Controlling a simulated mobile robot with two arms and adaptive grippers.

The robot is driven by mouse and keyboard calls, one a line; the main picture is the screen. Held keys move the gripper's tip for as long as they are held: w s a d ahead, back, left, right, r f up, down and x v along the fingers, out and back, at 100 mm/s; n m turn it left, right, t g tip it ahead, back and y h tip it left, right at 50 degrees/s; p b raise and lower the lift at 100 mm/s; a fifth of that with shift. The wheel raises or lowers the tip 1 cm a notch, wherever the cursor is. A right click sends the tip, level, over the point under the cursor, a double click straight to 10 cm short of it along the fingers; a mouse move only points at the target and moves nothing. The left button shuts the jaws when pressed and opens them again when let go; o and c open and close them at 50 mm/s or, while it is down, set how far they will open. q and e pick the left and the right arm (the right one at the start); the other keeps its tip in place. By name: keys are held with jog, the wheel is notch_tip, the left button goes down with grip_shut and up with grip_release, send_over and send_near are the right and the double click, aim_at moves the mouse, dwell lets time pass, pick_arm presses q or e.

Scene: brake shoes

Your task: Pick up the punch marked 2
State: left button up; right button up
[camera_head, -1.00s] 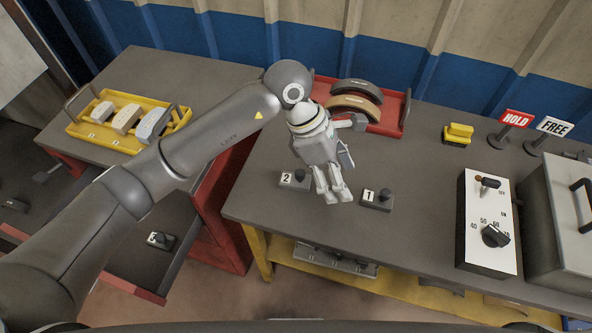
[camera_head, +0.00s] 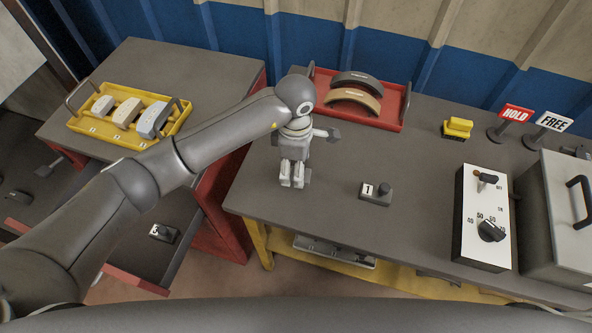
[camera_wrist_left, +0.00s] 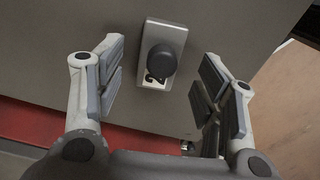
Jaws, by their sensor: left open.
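The punch marked 2 shows in the left wrist view (camera_wrist_left: 161,60) as a light metal plate with a round black knob, its "2" label partly behind the knob. It lies on the grey bench top, between and beyond my open fingers, apart from both. In the head view my left gripper (camera_head: 292,183) points down at the bench's left part and hides this punch. My left gripper is open and empty. The punch marked 1 (camera_head: 376,193) stands on the bench to its right. The punch marked 3 (camera_head: 163,233) lies in the open drawer at lower left. My right gripper is out of view.
A red tray (camera_head: 391,122) with two curved brake shoes stands behind my gripper. A yellow tray (camera_head: 176,128) with brake shoes is on the left table. A control box (camera_head: 483,240), a yellow block (camera_head: 457,128) and HOLD and FREE signs are at right.

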pick_arm(q)
jog(key=shift+f, duration=1.45)
jog(key=shift+c, duration=0.3)
jog(key=shift+d, duration=0.1)
grip_shut()
jog(key=shift+w+r, duration=0.1)
